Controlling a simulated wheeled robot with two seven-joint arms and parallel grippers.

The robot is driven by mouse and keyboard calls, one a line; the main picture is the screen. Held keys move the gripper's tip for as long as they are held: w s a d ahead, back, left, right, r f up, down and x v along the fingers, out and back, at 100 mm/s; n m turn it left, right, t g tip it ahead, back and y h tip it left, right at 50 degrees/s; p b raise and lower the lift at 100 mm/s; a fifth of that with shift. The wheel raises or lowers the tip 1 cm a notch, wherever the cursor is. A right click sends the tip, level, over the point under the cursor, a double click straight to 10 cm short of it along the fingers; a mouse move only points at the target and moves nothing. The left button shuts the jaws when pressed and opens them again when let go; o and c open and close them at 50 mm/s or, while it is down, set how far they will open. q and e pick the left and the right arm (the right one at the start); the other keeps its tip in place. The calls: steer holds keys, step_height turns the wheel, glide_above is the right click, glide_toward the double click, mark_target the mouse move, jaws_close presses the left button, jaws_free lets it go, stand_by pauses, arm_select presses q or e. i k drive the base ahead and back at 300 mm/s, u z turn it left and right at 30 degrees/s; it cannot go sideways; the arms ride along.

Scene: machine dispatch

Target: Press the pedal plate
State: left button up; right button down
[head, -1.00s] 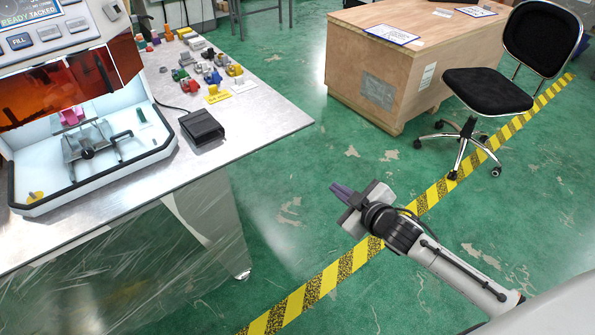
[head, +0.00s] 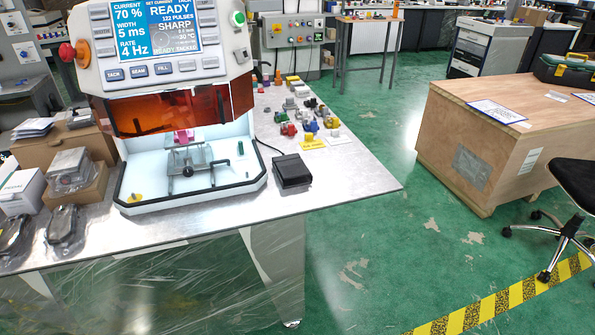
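The pedal plate (head: 291,170) is a black box-shaped pedal with a cable, lying on the metal table (head: 350,190) just right of the machine (head: 190,150). Nothing touches it. The machine's screen (head: 157,28) reads READY, and its orange window sits above a lit white chamber with a clamp fixture and a pink piece (head: 183,136) inside. Neither of my grippers is in view.
Several small coloured parts (head: 310,125) lie on the table behind the pedal, with a yellow card (head: 313,143). Boxes and bagged items (head: 68,180) stand left of the machine. A wooden crate (head: 470,140) and a black chair (head: 575,185) stand at right. Green floor between is clear.

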mark_target(291, 169)
steer(key=u, duration=0.5)
steer(key=k, duration=0.6)
steer(key=u, duration=0.9)
steer(key=i, duration=1.05)
steer(key=z, duration=0.95)
steer(key=i, duration=0.65)
steer(key=z, duration=0.6)
